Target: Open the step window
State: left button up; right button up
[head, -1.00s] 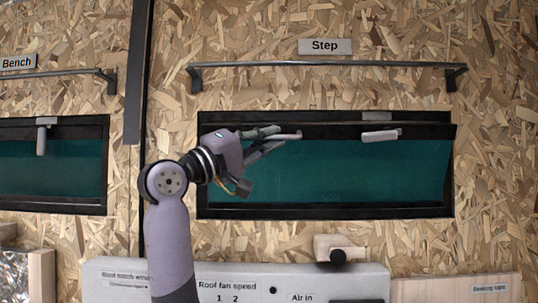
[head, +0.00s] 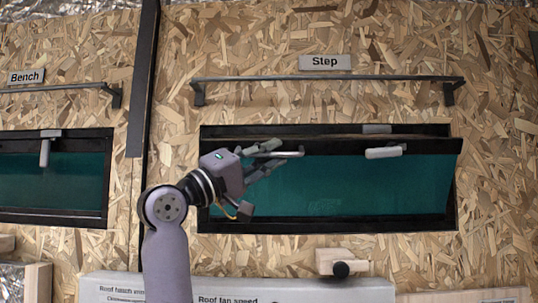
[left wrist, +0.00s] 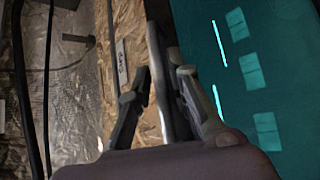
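The Step window (head: 330,190) has a teal pane in a black frame, under the "Step" label (head: 325,62). Its sash leans out a little at the top, leaving a narrow gap below the upper frame. A pale handle (head: 385,152) lies sideways at the sash's upper right. A similar pale bar, likely a second handle (head: 290,154), shows at the upper left beside my left gripper (head: 268,158). In the left wrist view the gripper's fingers (left wrist: 160,100) are apart, with a pale edge or bar between them. Contact is unclear. My right gripper is out of view.
A dark rail (head: 330,79) runs above the window. The Bench window (head: 50,185) at the left is closed, its handle (head: 44,152) pointing down. A wooden block with a black knob (head: 341,268) and a white panel (head: 230,291) sit below.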

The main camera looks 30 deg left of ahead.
pick_arm(q)
jog(key=shift+s, duration=0.1)
jog(key=v, duration=1.2)
